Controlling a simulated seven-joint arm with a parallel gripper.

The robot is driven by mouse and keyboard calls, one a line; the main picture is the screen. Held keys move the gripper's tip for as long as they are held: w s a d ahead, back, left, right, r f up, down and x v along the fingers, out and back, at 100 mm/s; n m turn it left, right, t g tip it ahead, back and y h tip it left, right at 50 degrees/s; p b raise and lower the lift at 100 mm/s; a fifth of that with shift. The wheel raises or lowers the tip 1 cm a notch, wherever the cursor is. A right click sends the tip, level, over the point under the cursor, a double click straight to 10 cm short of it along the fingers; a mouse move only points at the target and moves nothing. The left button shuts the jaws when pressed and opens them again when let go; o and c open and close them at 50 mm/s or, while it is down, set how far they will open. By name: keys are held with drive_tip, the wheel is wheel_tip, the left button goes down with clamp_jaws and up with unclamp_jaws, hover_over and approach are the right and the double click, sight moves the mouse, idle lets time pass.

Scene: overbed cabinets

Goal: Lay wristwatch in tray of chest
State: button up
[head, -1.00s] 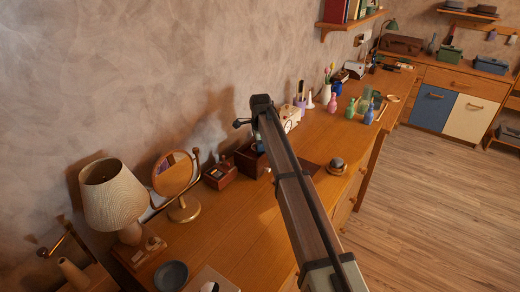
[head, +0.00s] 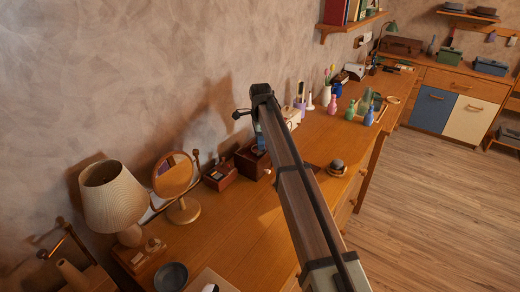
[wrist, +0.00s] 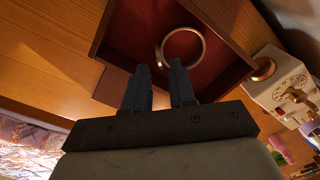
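The chest is a dark brown wooden box (head: 250,162) on the desk in the head view, partly behind my arm. In the wrist view, its open tray (wrist: 232,75) has brown walls and a dark red lining. A pale, thin, ring-shaped band (wrist: 202,50) lies inside on the lining. It looks like the wristwatch, but no dial is clear. My gripper (wrist: 158,68) is over the tray's near side, its two dark fingers apart, with nothing visible gripped between them. The band is just beyond the fingertips. In the head view my arm hides the fingers.
A cream box (wrist: 285,95) stands close right of the tray in the wrist view. In the head view a small brown box (head: 219,175), a round mirror (head: 173,174) and a lamp (head: 112,200) stand left. A hat-like object (head: 337,168) is right.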

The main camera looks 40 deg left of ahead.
wheel_tip(320, 180, up, 8)
drive_tip(key=shift+s+d+f, duration=0.15)
drive_tip(key=shift+f, duration=0.1)
